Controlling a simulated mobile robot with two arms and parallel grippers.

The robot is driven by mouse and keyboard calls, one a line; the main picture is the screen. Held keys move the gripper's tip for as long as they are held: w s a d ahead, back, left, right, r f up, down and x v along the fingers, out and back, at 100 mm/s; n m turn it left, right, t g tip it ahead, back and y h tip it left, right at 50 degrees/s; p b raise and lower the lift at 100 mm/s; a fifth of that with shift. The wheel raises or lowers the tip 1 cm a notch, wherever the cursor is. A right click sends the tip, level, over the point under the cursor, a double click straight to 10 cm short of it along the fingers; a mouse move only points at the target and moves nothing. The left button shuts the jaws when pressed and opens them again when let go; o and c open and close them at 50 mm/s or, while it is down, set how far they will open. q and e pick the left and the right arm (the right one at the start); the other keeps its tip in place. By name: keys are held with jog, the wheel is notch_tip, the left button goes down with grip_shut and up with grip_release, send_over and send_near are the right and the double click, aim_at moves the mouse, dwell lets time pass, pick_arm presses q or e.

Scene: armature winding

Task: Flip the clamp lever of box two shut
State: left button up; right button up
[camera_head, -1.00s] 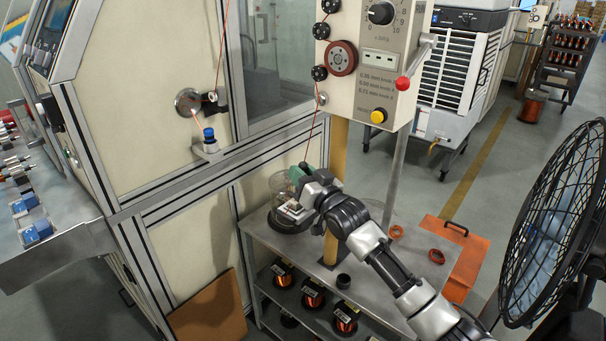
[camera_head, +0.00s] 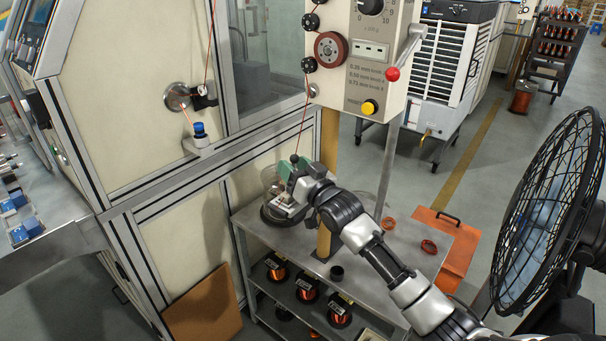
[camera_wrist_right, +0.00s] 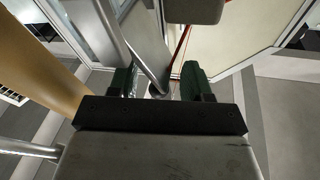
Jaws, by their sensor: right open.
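A beige control box (camera_head: 375,60) with a dial and yellow button stands on a yellow post; I cannot read a number that marks it as box two. A grey lever (camera_head: 410,52) with a red ball (camera_head: 392,74) slants down at its right side. My right gripper (camera_head: 287,180) is below and left of the box, apart from the lever. In the right wrist view its green fingers (camera_wrist_right: 158,78) are spread, with a red wire showing between them and nothing clearly held. My left gripper is not in view.
The yellow post (camera_head: 327,150) stands close by. Copper spools (camera_head: 307,290) are on the lower shelf. A black fan (camera_head: 550,215) fills the right side.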

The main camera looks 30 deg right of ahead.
jog(key=b+v, duration=0.2)
jog(key=v, duration=0.8)
jog(key=shift+s, duration=0.25)
jog(key=shift+d, duration=0.1)
